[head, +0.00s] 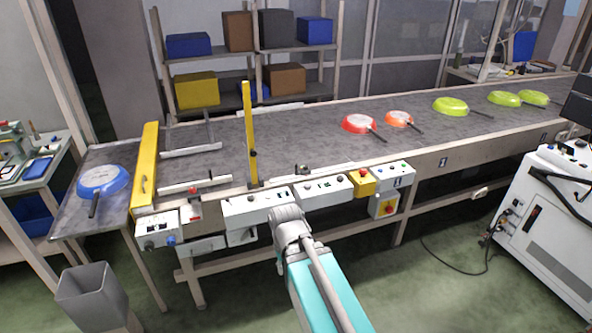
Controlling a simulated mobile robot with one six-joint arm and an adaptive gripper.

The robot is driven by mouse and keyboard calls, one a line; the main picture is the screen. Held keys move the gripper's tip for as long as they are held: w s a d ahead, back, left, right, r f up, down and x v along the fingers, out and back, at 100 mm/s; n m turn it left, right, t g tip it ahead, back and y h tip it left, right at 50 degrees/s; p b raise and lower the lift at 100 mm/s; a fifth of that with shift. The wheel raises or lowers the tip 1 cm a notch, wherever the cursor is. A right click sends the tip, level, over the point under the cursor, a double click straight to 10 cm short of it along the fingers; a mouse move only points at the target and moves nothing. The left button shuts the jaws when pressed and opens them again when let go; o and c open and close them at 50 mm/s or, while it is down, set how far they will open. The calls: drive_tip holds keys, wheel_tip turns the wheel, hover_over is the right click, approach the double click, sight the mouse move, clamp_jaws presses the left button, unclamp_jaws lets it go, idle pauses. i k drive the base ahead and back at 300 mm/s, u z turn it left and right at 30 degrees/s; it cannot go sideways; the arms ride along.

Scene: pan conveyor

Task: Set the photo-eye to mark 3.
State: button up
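My arm reaches up from the bottom toward the control boxes on the near side of the conveyor (300,125). Its grey wrist end is in front of the white control boxes; my gripper's fingers do not show. A small dark device (302,170) sits at the belt's near edge beside a pale rail; it may be the photo-eye, but it is too small to be sure. A yellow upright post (250,135) with dark knobs stands left of it. The white control boxes (324,189) carry small knobs and switches.
Red (357,123), orange (399,118) and several green pans lie on the belt's right half. A blue pan (102,180) lies on the left end table beyond a yellow gate (145,170). A grey bin (92,298) and a white cabinet (548,215) stand on the floor.

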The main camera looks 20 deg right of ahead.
sight(302, 171)
drive_tip(key=u, duration=0.1)
drive_tip(key=i, duration=1.2)
drive_tip(key=z, duration=0.65)
